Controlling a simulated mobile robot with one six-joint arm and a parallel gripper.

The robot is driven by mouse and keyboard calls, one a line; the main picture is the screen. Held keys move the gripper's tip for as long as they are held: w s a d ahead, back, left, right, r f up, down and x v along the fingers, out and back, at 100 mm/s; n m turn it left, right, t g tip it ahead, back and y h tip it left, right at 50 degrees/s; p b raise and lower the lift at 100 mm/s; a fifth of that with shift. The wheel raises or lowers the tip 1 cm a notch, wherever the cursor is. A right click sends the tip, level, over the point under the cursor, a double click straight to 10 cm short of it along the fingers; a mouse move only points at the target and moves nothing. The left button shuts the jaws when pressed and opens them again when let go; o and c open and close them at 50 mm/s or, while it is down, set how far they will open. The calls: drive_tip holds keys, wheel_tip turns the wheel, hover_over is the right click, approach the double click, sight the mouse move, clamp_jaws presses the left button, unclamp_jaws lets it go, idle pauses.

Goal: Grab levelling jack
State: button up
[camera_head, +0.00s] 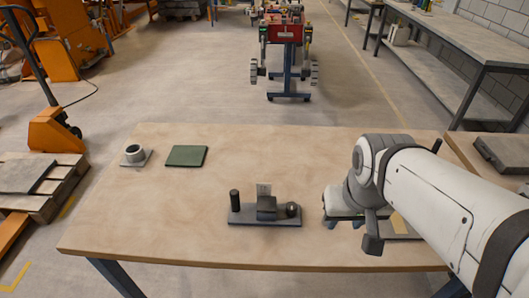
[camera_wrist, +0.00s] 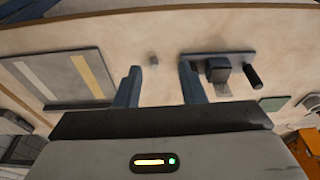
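A small grey piece (camera_wrist: 153,60) lies on the table in the wrist view, between and just beyond my fingertips; it may be the levelling jack, but it is too small to tell. My gripper (camera_wrist: 160,72) is open, with two blue-grey fingers apart and nothing seen between them. In the head view my gripper (camera_head: 345,224) hangs low over the table, right of a dark fixture (camera_head: 240,215), and my arm hides the small piece. The fixture carries a black upright post, a block and a dark round knob; the wrist view shows it right of my fingers (camera_wrist: 232,60).
A grey panel with white and yellow stripes (camera_wrist: 50,78) lies left of my fingers in the wrist view. A green plate (camera_head: 186,156) and a ring on a square base (camera_head: 134,154) stand at the table's back left. The table's front left (camera_head: 140,225) is clear.

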drive_tip(key=shift+o, duration=1)
drive_tip(key=shift+f, duration=0.15)
drive_tip(key=o, duration=0.4)
drive_tip(key=shift+t+h, duration=0.3)
drive_tip(key=shift+t, duration=0.2)
drive_tip(key=w+a+f+b, duration=0.2)
drive_tip(key=w, duration=0.1)
drive_tip(key=w+a+f+b, duration=0.1)
drive_tip(key=w+a+f, duration=0.1)
drive_tip(key=w, duration=0.1)
drive_tip(key=w+a+f+b, duration=0.2)
drive_tip(key=w+a+f, duration=0.1)
drive_tip(key=w, duration=0.1)
drive_tip(key=shift+b, duration=0.35)
drive_tip(key=shift+o, duration=0.2)
drive_tip(key=b, duration=0.3)
hover_over(267, 204)
drive_tip(key=s, duration=0.2)
drive_tip(key=shift+t, duration=0.4)
drive_tip(key=f, duration=0.5)
drive_tip(key=shift+d+f, duration=0.15)
drive_tip(key=shift+d, duration=0.05)
drive_tip(key=shift+a+x, duration=0.2)
drive_tip(key=shift+x, duration=1.75)
drive_tip(key=shift+a+x, duration=0.25)
drive_tip(key=shift+x, duration=1.65)
